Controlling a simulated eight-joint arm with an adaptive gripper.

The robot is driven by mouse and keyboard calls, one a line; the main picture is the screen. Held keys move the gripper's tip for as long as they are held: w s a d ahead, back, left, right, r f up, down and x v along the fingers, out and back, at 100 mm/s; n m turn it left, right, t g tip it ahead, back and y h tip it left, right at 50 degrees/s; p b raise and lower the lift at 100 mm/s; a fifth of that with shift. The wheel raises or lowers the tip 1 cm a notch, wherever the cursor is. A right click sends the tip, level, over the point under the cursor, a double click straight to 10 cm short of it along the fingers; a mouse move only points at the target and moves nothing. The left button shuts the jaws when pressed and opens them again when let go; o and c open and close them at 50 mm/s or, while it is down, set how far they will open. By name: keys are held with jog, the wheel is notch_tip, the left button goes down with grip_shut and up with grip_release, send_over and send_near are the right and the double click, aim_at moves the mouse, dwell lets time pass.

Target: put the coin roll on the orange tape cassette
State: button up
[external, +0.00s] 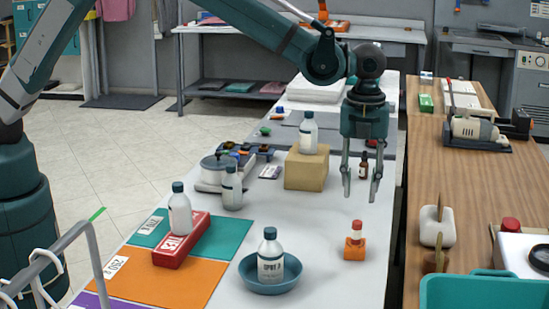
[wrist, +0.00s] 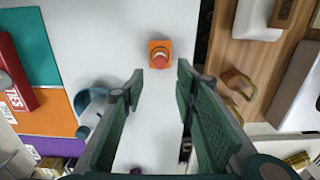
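The orange tape cassette (external: 354,252) lies on the white table, right of the blue bowl; it also shows in the wrist view (wrist: 153,44). A small upright cylinder with red and pale bands, which looks like the coin roll (external: 356,231), stands on top of the cassette. In the wrist view the coin roll (wrist: 160,61) shows its red end over the orange square. My gripper (external: 361,194) is open and empty, fingers pointing down, above the table and apart from both things. In the wrist view its fingertips (wrist: 161,72) frame the space just below the coin roll.
A blue bowl (external: 270,287) with a white bottle (external: 270,256) stands left of the cassette. A cardboard box (external: 306,172) bearing another bottle is left of my gripper. A red box (external: 180,243) lies farther left. The table around the cassette is clear.

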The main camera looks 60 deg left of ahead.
jog(key=shift+a+r, duration=0.1)
dwell(0.3)
jog(key=s+a+r+n+t, duration=0.1)
jog(key=s+a+r+n, duration=0.3)
jog(key=a+r, duration=0.5)
jog(key=s+a+r+n+t+h, duration=0.1)
jog(key=s+a+r+n, duration=0.3)
jog(key=a, duration=0.9)
jog(key=s+a+r+n+t, duration=0.1)
jog(key=s+a+r+n, duration=0.3)
jog(key=a+r, duration=0.5)
jog(key=s+a+f+n+t, duration=0.1)
jog(key=s+a+n+t, duration=0.1)
jog(key=s+a+n, duration=0.5)
jog(key=s+a+f+n+t+y, duration=0.1)
jog(key=s+a+n, duration=0.7)
jog(key=s+a, duration=0.8)
jog(key=shift+s+a+f+t, duration=0.15)
jog(key=shift+s+f+t, duration=0.4)
jog(key=shift+f+t, duration=0.1)
jog(key=shift+f, duration=0.1)
jog(key=shift+f+b, duration=1.05)
jog(key=shift+b, duration=0.05)
